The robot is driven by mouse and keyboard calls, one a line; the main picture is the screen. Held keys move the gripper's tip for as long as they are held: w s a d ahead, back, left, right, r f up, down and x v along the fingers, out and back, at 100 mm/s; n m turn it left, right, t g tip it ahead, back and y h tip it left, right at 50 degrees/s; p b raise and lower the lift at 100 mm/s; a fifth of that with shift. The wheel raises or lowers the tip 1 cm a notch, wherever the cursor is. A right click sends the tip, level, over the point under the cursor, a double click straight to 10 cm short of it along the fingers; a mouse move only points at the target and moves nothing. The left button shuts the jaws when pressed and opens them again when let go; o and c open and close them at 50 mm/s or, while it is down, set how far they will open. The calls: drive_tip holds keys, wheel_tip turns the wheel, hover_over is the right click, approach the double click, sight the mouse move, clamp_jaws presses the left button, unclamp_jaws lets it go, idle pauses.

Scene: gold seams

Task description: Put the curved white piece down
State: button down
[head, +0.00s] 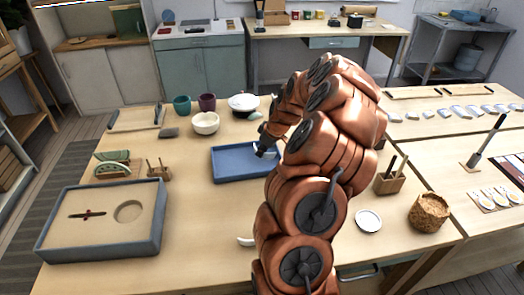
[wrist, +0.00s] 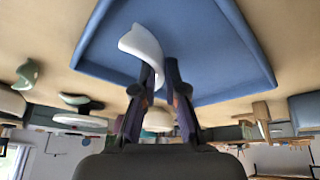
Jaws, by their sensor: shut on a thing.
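My gripper (head: 264,150) is over the blue tray (head: 232,176) in the head view, with my arm hiding the tray's right part. In the wrist view, my gripper (wrist: 160,85) is shut on a curved white piece (wrist: 141,45), a shard that sticks out past the fingertips. The blue tray (wrist: 205,45) fills the background behind it. A little white also shows at the fingers in the head view. I cannot tell whether the piece touches the tray floor. Another curved white piece (head: 245,241) lies on the table near the front, beside my arm.
A white bowl (head: 205,123) and teal and purple cups (head: 182,105) stand behind the tray. A blue-rimmed sand box (head: 103,260) is at the front left. A small wooden holder (head: 158,171) stands left of the tray. The table in front of the tray is mostly clear.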

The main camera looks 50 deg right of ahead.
drive_tip(key=shift+f, duration=0.35)
drive_tip(key=shift+f, duration=0.15)
drive_tip(key=c, duration=1.2)
unclamp_jaws()
drive_tip(key=shift+r, duration=0.3)
drive_tip(key=b+v, duration=0.2)
drive_tip(key=v, duration=0.9)
drive_tip(key=shift+s+r+b, duration=0.15)
drive_tip(key=shift+r+b, duration=0.2)
drive_tip(key=shift+r, duration=0.05)
